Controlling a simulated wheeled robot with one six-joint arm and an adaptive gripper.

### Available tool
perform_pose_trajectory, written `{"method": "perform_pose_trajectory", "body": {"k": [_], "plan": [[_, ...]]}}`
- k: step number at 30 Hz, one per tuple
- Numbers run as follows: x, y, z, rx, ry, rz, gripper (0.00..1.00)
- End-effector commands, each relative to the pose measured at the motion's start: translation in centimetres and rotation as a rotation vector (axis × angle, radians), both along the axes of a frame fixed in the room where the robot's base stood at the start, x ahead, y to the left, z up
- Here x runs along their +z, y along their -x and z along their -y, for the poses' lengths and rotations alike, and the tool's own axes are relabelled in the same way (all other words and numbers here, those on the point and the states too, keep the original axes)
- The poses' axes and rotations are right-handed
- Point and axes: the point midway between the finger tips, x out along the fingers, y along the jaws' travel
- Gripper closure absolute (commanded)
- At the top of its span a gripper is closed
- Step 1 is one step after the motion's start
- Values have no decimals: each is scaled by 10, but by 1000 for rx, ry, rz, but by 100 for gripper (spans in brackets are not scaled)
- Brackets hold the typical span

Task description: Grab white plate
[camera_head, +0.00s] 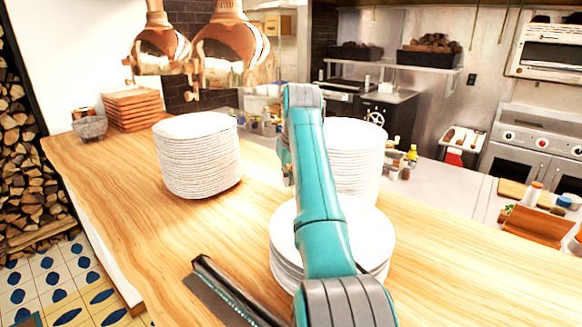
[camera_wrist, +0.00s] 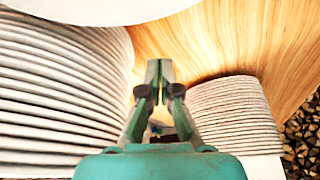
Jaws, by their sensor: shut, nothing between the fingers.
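White plates stand in three stacks on the wooden counter. A tall stack (camera_head: 197,160) is at the left, another tall stack (camera_head: 358,165) is behind my arm, and a lower stack (camera_head: 375,240) is in front, partly covered by my arm. In the wrist view, my gripper (camera_wrist: 159,72) is shut and empty. It points into the gap between a large near stack (camera_wrist: 55,95) at the left and a smaller stack (camera_wrist: 237,115) at the right, with no clear contact. A white plate edge (camera_wrist: 100,8) crosses the top left.
The wooden counter (camera_head: 120,200) has bare room between the left and front stacks. A dark long object (camera_head: 230,295) lies near its front edge. Copper lamps (camera_head: 228,45) hang above. Wooden boards (camera_head: 133,108) and a grey bowl (camera_head: 90,127) stand at the far left.

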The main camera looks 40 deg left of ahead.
Motion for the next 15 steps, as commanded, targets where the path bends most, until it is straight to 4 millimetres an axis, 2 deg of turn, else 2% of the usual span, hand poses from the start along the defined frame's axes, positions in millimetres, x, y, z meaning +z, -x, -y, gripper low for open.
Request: {"method": "perform_pose_trajectory", "body": {"k": [5, 15], "plan": [[-20, -4, -6, 0, 0, 0, 100], [-18, 7, 11, 0, -1, 2, 100]]}}
